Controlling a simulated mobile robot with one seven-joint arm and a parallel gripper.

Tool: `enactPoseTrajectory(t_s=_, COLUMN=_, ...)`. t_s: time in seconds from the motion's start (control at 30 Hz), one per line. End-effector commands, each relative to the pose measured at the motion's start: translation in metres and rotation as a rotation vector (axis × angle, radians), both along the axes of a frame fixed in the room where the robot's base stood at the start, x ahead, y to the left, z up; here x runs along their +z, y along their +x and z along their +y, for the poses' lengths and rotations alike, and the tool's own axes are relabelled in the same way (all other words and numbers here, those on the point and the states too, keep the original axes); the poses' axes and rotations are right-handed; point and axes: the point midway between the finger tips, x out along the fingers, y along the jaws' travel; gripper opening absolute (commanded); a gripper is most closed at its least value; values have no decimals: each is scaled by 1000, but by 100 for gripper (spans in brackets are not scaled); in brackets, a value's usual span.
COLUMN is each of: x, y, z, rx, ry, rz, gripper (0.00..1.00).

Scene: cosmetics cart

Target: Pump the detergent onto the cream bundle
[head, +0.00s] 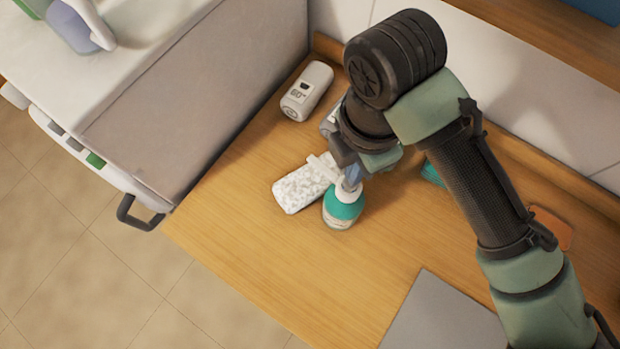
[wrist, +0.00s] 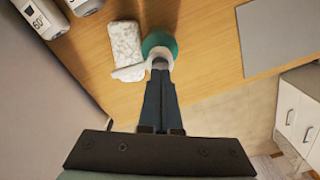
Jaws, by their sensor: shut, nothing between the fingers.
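The detergent bottle (head: 342,210) is teal with a white pump head and stands upright on the wooden counter. It also shows in the wrist view (wrist: 158,42). Its white spout (wrist: 129,73) points left, toward the near end of the cream bundle. The cream bundle (head: 298,190) is a pale speckled block lying flat just left of the bottle; it also shows in the wrist view (wrist: 123,42). My gripper (head: 350,180) is shut and empty, its fingertips (wrist: 160,65) right over the pump head. I cannot tell whether they touch it.
A white canister marked 60° (head: 307,92) lies behind the bundle, with another partly hidden by my arm. A grey flat panel (head: 445,315) lies at the front right. A white appliance (head: 150,60) borders the counter on the left. The counter's front middle is clear.

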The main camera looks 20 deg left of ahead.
Motion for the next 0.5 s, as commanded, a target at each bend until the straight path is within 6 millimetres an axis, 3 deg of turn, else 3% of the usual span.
enactPoseTrajectory(t_s=0.5, x=-20, y=0, z=0, rx=0, ry=0, rz=1, gripper=0)
